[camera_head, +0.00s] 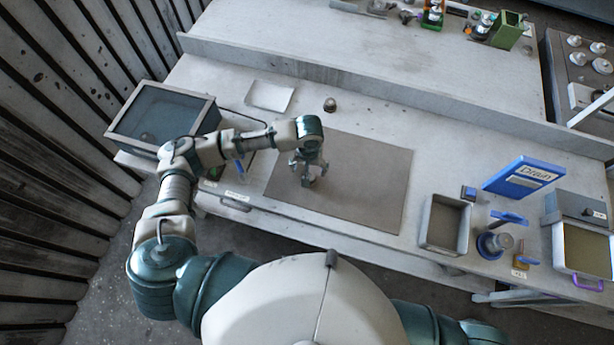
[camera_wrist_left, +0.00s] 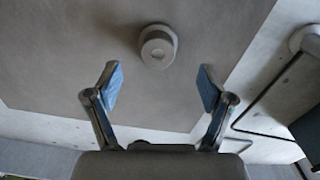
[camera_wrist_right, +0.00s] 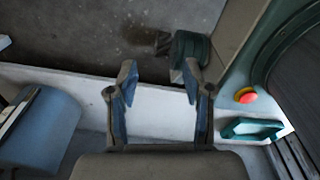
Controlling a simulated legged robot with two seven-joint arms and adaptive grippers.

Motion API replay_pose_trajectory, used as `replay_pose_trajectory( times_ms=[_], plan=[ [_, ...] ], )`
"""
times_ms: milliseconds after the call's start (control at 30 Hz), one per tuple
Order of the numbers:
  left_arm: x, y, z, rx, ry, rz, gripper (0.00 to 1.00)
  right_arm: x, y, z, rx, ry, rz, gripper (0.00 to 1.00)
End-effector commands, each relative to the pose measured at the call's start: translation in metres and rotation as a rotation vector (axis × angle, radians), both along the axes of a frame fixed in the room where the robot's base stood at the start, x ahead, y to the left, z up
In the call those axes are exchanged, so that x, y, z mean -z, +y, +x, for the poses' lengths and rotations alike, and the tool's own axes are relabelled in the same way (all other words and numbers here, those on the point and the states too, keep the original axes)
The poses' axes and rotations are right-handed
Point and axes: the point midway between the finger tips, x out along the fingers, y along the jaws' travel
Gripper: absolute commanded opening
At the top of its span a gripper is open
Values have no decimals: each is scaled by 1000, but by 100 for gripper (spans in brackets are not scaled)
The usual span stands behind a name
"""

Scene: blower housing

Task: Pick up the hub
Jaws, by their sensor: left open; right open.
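The hub, a grey round stepped part (camera_wrist_left: 158,46), stands on the brown-grey mat (camera_head: 373,190) on the bench. In the left wrist view it lies just beyond my left gripper (camera_wrist_left: 159,76), roughly centred between the two blue-padded fingertips and not touched by them. My left gripper is open and empty, and in the head view (camera_head: 309,176) it points down over the left part of the mat and largely hides the hub. My right gripper (camera_wrist_right: 160,80) is open and empty; it shows only in its own wrist view, away from the mat.
A small dark dome (camera_head: 330,105) and a white sheet (camera_head: 270,96) lie behind the mat. A glass-topped box (camera_head: 160,118) stands at the left. A grey tray (camera_head: 425,238), a blue sign (camera_head: 524,177) and a blue-handled device (camera_head: 494,244) stand at the right. The mat's right half is clear.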

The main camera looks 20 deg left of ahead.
Motion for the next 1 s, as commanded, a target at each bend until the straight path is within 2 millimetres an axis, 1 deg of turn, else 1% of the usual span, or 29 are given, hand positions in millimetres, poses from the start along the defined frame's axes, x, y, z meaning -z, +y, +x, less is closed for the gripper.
replay_pose_trajectory(
  times_ms=[33,133,300,400,500,667,700,767,800,867,900,967,1000],
  plan=[
    [2,-1,0,0,0,1,81,0,4,5,0,-8,5,51],
    [11,-1,-1,0,0,3,81,-2,5,11,-1,-17,7,51],
    [39,3,-2,0,0,3,81,-4,-3,10,-4,-15,-2,51],
    [50,5,-2,1,1,1,81,-4,-9,6,-4,-9,-11,51],
    [54,5,-2,1,0,-1,81,-4,-14,3,-4,-5,-17,51],
    [55,6,-2,1,-1,-2,81,-4,-17,3,-3,-3,-20,51],
    [55,6,-2,1,-1,-2,76,-4,-17,3,-3,-3,-20,51],
    [54,6,-2,1,-1,-2,61,-4,-16,3,-4,-4,-18,51],
    [54,5,-2,1,-1,-1,51,-4,-14,3,-3,-4,-17,51],
    [54,5,-2,1,-1,0,36,-4,-11,3,-2,-4,-13,51],
    [54,5,-2,1,0,0,26,-4,-8,3,0,-4,-8,51],
    [55,5,-2,1,1,1,11,-4,-2,3,0,-4,-2,51],
    [55,5,-2,1,1,2,1,-4,0,3,1,-4,1,51]
  ],
)
